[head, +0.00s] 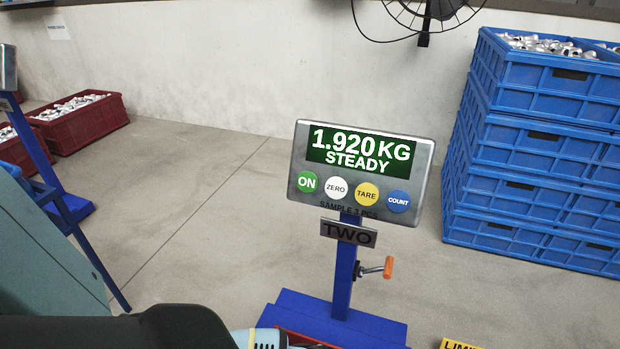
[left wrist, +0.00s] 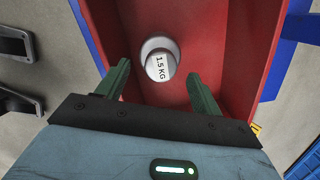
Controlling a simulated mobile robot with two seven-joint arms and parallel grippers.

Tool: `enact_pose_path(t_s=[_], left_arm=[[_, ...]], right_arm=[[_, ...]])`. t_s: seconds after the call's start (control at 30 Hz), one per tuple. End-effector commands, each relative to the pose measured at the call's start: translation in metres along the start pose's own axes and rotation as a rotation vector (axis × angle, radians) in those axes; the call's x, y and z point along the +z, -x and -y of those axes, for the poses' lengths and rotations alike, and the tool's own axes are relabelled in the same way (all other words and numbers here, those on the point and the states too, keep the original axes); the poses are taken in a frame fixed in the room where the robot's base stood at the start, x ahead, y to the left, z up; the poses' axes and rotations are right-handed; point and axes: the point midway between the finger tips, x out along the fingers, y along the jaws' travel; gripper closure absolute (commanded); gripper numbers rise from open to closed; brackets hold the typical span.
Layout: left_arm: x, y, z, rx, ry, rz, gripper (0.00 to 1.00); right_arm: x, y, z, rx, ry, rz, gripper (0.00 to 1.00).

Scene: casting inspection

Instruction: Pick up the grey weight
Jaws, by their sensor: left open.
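The grey weight (left wrist: 160,66), a round, pale grey piece marked 1.5 KG, is in the red tray (left wrist: 230,25) in the left wrist view. My left gripper (left wrist: 160,74) is open, with one green finger on each side of the weight in that view and a visible gap to each. I cannot tell how far above it the fingertips are. In the head view the weight is hidden, and only a sliver of the red tray (head: 300,339) shows beside my arm at the bottom edge. My right gripper is not in view.
A scale display (head: 361,170) on a blue post reads 1.920 KG STEADY, above a TWO sign (head: 348,232) and an orange-handled crank (head: 388,267). Blue crates (head: 545,150) of castings are stacked at right. Red crates (head: 80,125) stand at far left. Open floor lies between.

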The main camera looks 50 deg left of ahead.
Motion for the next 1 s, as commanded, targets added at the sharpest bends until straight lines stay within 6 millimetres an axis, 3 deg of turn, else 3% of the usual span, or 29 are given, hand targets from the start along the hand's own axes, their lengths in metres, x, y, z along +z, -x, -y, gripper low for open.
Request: enact_pose_path(t_s=[0.1,0.37,0.7,0.93,1.0], left_arm=[[-0.001,-0.014,-0.001,0.002,-0.001,0.000,0.34],[-0.001,-0.021,-0.001,0.001,0.000,0.000,0.34],[-0.001,-0.064,-0.001,0.002,0.000,0.001,0.34],[0.000,-0.064,0.000,-0.001,0.000,-0.001,0.34],[0.000,-0.064,0.000,-0.001,0.000,-0.001,0.40]], right_arm=[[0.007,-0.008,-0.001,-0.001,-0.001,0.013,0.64],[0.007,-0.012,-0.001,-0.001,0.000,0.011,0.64],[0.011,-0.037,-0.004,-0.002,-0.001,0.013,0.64],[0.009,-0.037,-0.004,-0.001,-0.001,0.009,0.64],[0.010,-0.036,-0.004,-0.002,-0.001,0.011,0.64]])
